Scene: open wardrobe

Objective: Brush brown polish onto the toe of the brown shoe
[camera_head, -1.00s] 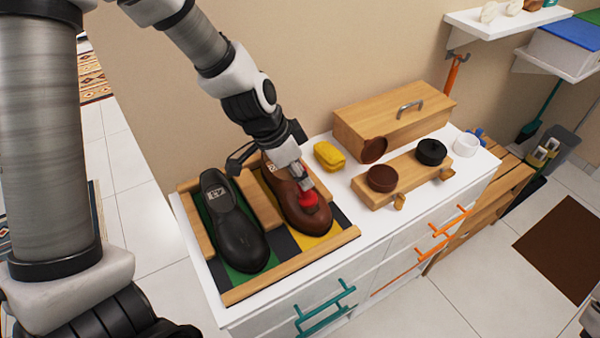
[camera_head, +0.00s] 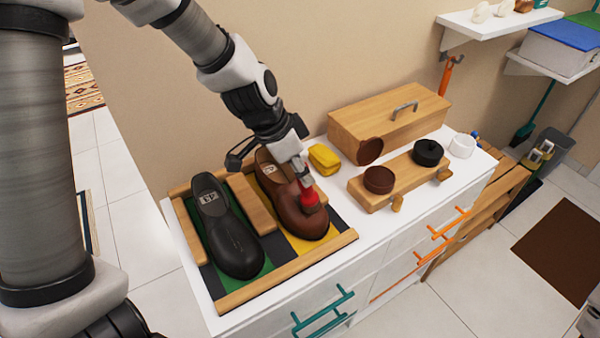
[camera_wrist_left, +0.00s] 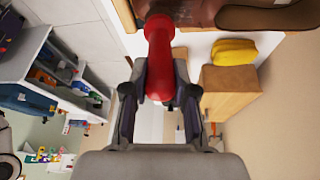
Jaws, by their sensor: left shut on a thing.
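The brown shoe (camera_head: 274,190) lies in the yellow-lined slot of a wooden tray (camera_head: 300,266), toe toward the front. My left gripper (camera_head: 301,178) is shut on a red-handled brush (camera_head: 308,197) over the shoe's front part. The brush's lower end is at the toe; whether it touches is hard to tell. The red handle also shows between the fingers in the left wrist view (camera_wrist_left: 159,60). An open tin of brown polish (camera_head: 379,180) stands on a wooden block, its brown lid (camera_head: 369,151) tilted behind it. My right gripper is not in view.
A black shoe (camera_head: 228,235) lies in the green slot to the left. The white top right of the tray is partly clear.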

